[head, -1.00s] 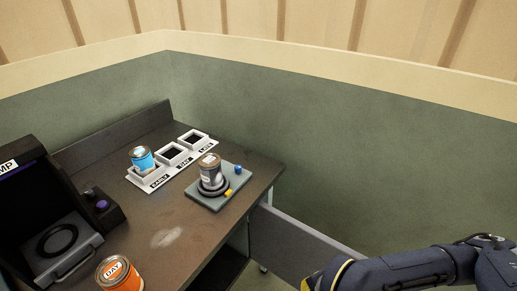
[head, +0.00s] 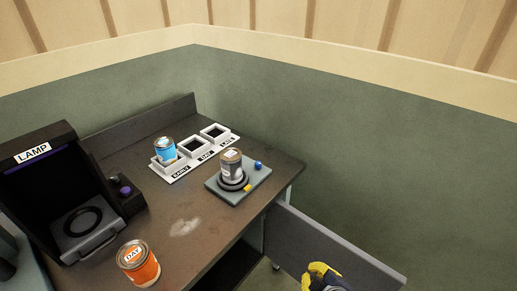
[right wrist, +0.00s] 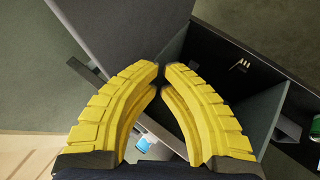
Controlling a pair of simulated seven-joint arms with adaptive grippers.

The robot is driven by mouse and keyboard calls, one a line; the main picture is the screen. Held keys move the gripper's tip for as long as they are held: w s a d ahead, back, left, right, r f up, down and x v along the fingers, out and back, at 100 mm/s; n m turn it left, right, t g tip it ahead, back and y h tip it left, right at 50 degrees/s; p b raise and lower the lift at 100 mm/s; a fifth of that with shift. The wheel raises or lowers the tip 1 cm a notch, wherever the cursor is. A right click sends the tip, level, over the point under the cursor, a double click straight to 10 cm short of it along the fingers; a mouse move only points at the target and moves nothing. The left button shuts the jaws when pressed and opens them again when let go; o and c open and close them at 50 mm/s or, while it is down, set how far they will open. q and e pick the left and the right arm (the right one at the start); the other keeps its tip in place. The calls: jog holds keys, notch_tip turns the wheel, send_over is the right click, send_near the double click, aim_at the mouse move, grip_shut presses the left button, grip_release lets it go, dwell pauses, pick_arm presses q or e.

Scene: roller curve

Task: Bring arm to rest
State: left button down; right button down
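My right gripper (head: 322,274) shows at the bottom of the head view, its yellow fingers in front of the grey panel by the workbench. In the right wrist view its two yellow fingers (right wrist: 161,68) curve in until the tips nearly meet. Nothing shows between the tips, so it looks shut and empty. My left gripper is not in view.
The grey panel (head: 345,256) juts out from the workbench (head: 205,255). On the bench are a lamp box (head: 40,175), an orange DAY can (head: 138,264), a blue can (head: 165,150) in a labelled rack (head: 197,147), and a grey can (head: 231,165) on a turntable plate (head: 215,193).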

jog(key=s+d+f+m+g+h, duration=0.1)
jog(key=s+d+f+m+h, duration=0.15)
jog(key=s+d, duration=0.4)
jog(key=s+d+f+m+g+h, duration=0.1)
jog(key=s+d+f+m+h, duration=0.2)
jog(key=d, duration=0.7)
jog(key=s+a+f+g+y, duration=0.1)
jog(key=s+a+f, duration=0.15)
jog(key=f, duration=1.35)
jog(key=s+a+f+g+y, duration=0.15)
jog(key=a+f, duration=0.25)
jog(key=f, duration=1.1)
jog(key=s+f+m+g+y, duration=0.1)
jog(key=s+f+m+g, duration=0.1)
jog(key=s+f, duration=1.8)
jog(key=shift+s+d+f+g+y, duration=0.15)
jog(key=shift+s+f+g+y, duration=0.2)
jog(key=shift+g, duration=0.3)
